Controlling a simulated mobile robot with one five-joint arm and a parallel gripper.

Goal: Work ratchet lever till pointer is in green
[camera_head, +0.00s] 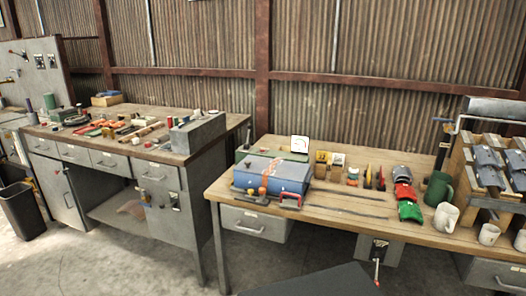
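A small white gauge (300,144) with a dial face stands at the back of the right wooden bench. Its pointer and any green zone are too small to read. A lever with a red grip (377,270) hangs below the front edge of this bench, by a grey box (380,250). I cannot tell whether it is the ratchet lever. A dark upright handle (441,143) stands at the bench's right, near the rack. My gripper is not in view.
The right bench (335,203) holds a blue box (272,173), clamps, coloured cases and mugs (446,217). A wooden rack (485,170) stands at the right. A cluttered left bench (110,112) stands further back. A dark bin (22,210) is at far left. Floor shows between the benches.

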